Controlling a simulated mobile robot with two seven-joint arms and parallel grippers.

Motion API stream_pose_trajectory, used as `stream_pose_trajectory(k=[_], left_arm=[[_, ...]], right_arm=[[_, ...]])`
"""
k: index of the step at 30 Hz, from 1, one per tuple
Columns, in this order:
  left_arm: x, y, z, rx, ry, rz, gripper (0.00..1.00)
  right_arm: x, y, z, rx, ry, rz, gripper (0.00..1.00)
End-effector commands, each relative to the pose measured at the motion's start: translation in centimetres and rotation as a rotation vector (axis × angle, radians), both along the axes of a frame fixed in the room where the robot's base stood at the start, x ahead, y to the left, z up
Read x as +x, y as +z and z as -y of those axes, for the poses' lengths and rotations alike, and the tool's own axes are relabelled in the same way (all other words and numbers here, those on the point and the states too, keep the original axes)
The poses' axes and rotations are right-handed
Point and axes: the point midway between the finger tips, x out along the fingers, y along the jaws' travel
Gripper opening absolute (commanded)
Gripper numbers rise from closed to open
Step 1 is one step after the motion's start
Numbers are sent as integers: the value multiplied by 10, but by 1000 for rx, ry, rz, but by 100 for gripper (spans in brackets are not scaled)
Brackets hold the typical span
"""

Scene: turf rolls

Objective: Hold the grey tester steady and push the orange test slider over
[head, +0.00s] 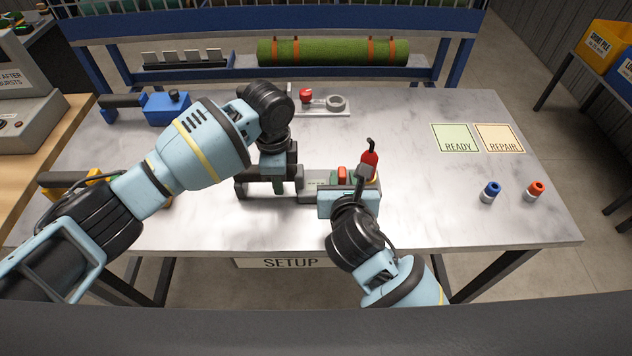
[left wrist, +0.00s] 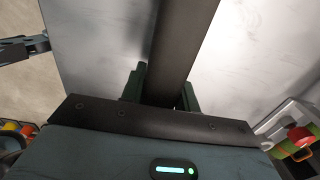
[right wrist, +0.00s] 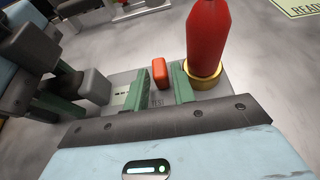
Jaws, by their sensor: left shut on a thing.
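The grey tester (head: 313,182) lies on the table's front middle, with a dark bar (left wrist: 185,45) at its left end. The orange slider (head: 342,173) stands on its top; the right wrist view shows it (right wrist: 159,73) upright. My left gripper (head: 279,186) is shut on the dark bar, which runs between its green fingers in the left wrist view. My right gripper (right wrist: 163,88) is open, its green fingers apart just in front of the slider. I cannot tell whether they touch it. A red piece (head: 369,165) rises from a brass collar (right wrist: 204,78) at the tester's right end.
A red-knobbed fixture (head: 322,103) stands behind. A blue tool (head: 167,108) and a partly hidden yellow tool (head: 88,178) lie at left. READY (head: 457,138) and REPAIR (head: 499,138) cards, a blue-topped piece (head: 490,192) and an orange-topped piece (head: 535,191) lie right, with bare table around.

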Motion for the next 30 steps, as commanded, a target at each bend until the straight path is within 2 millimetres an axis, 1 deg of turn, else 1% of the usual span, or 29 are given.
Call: stream_pose_trajectory(k=[1, 7, 18, 24, 30], left_arm=[[-4, -9, -1, 6, 0, -15, 0], [-4, -9, -1, 6, 0, -15, 0], [-4, -9, -1, 6, 0, -15, 0], [-4, -9, -1, 6, 0, -15, 0], [-4, -9, -1, 6, 0, -15, 0]], right_arm=[[4, -5, 0, 0, -1, -5, 25], [16, -10, 0, 0, 0, -5, 25], [19, -11, 0, 1, 1, -5, 25], [18, -11, 0, 0, 1, -5, 0], [18, -11, 0, 0, 1, -5, 0]])
